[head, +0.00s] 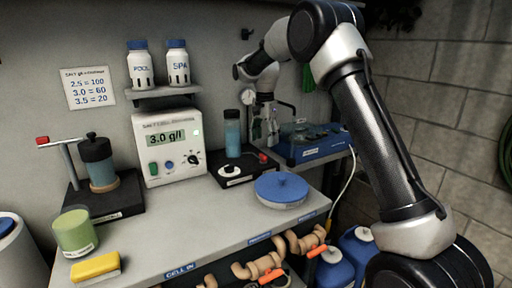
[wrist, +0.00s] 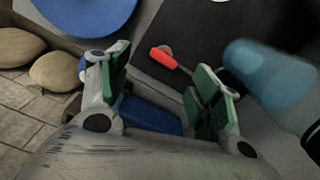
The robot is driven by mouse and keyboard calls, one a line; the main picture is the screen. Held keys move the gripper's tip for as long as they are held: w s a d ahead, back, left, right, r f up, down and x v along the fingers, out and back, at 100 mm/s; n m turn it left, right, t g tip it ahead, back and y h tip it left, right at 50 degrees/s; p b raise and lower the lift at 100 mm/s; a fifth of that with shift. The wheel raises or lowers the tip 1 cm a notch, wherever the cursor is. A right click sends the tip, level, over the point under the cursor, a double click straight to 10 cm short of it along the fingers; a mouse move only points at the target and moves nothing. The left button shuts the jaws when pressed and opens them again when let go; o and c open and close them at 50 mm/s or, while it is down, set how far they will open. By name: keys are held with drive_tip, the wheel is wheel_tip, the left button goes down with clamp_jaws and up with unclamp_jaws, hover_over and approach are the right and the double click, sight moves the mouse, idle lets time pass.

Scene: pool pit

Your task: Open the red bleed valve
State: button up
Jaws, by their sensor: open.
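The bleed valve shows as a small red handle (head: 263,158) at the right end of a black base (head: 240,167) on the bench. In the wrist view the red handle (wrist: 162,57) has a thin metal stem and lies on the black base, ahead of and between my fingers. My gripper (head: 265,138) is open and empty above and behind this handle in the head view. In the wrist view my gripper (wrist: 160,75) shows green pads spread on either side of the handle's line.
A blue clear cylinder (head: 232,136) stands on the same base, close to my gripper. A blue-topped round tub (head: 282,188) sits in front. A blue tray (head: 315,142) is at right. Another red-tipped lever (head: 43,141) stands far left. Orange-handled pipes (head: 270,276) run below the bench edge.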

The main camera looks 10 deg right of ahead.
sight(263, 155)
drive_tip(key=shift+w+a+r+m, duration=0.1)
drive_tip(key=shift+w+r+m, duration=0.4)
drive_tip(key=shift+w, duration=0.15)
drive_tip(key=shift+m, duration=0.4)
drive_tip(key=shift+s+m, duration=0.2)
drive_tip(key=shift+m, duration=0.2)
drive_tip(key=shift+f+m, duration=0.15)
drive_tip(key=shift+m, duration=0.25)
wheel_tip(263, 155, down, 8)
drive_tip(key=shift+r, duration=0.25)
drive_tip(key=shift+c, duration=0.3)
drive_tip(key=c, duration=1)
